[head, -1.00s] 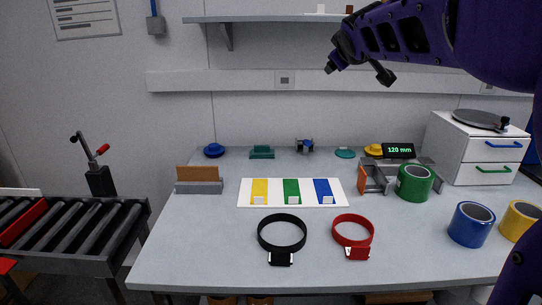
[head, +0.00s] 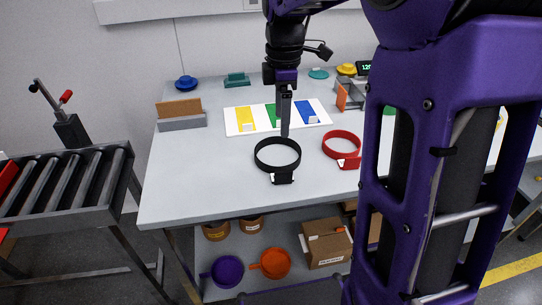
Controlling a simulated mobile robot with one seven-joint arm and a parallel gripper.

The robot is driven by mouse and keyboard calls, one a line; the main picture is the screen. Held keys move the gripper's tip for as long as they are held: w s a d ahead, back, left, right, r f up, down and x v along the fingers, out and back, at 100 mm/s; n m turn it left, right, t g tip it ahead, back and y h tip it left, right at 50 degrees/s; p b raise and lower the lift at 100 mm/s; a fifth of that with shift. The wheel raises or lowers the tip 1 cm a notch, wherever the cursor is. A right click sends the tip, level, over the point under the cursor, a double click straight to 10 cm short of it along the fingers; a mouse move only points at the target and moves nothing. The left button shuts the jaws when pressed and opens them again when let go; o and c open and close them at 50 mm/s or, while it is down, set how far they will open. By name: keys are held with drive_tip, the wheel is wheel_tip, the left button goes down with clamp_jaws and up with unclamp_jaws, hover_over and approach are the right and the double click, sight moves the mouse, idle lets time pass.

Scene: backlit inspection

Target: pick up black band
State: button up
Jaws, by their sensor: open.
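The black band (head: 260,163) is a ring with a small black and white tag at its front, lying flat on the grey table in the head view. My gripper (head: 285,134) points down above the band's far right rim. Its dark fingers look close together from this side, and the gap between them is hard to see. Nothing shows held in it. I cannot tell exactly how high the fingertips are over the band. A red band (head: 327,147) with a red tag lies to the right, partly beside my arm.
A white board (head: 232,122) with yellow, green and blue strips lies behind the band. A brown and grey block holder (head: 182,122) stands at the back left. A roller conveyor (head: 60,180) is left of the table (head: 180,185). The table left of the band is clear.

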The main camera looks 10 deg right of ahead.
wheel_tip(320, 180, down, 12)
drive_tip(key=shift+f+b, duration=0.15)
drive_tip(key=shift+b, duration=0.95)
drive_tip(key=f, duration=0.3)
drive_tip(key=f+b, duration=0.1)
drive_tip(key=f, duration=0.1)
drive_tip(key=shift+d, duration=0.3)
drive_tip(key=c, duration=1.1)
